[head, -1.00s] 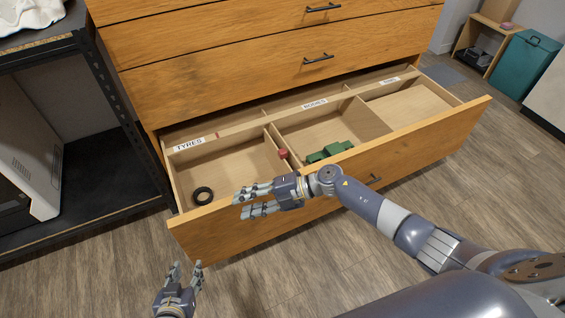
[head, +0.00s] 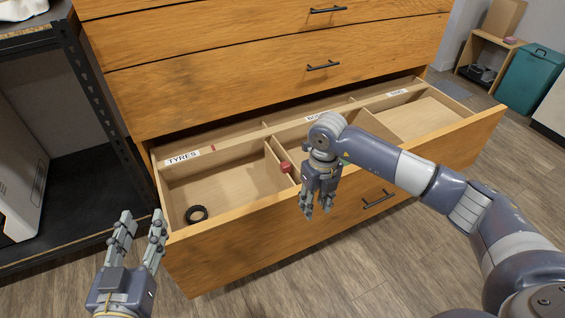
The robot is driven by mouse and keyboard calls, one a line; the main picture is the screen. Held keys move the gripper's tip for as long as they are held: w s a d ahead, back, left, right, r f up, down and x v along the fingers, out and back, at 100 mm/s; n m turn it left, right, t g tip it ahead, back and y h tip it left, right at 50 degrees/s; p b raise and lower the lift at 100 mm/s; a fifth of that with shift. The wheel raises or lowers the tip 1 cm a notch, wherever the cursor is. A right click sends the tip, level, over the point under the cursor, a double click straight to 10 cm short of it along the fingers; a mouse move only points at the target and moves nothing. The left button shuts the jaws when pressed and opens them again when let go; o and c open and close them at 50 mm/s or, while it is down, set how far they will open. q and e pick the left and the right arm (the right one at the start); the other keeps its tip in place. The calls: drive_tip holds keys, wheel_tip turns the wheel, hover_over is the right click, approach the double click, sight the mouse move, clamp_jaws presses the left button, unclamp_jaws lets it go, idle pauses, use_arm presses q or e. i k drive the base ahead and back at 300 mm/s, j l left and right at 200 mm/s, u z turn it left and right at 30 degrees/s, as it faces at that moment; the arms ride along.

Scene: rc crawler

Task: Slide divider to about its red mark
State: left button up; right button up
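The open drawer (head: 480,132) has a thin wooden divider (head: 272,152) between its left and middle compartments. A red knob (head: 285,167) sits on the divider near its front end. A small red mark (head: 213,148) shows on the rail behind the left compartment, to the left of the divider. My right gripper (head: 317,210) points down by the drawer front, right of the knob and apart from it; its fingers are parted and empty. My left gripper (head: 140,225) is open and empty, fingers up, near the drawer's left front corner.
A black tyre (head: 197,213) lies in the left compartment, labelled TYRES (head: 183,157). My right arm hides much of the middle compartment. The right compartment (head: 415,118) looks empty. A dark shelf stands at left, a teal bin (head: 530,80) at far right.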

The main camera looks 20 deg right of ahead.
sight(277, 171)
drive_tip(key=i, duration=0.85)
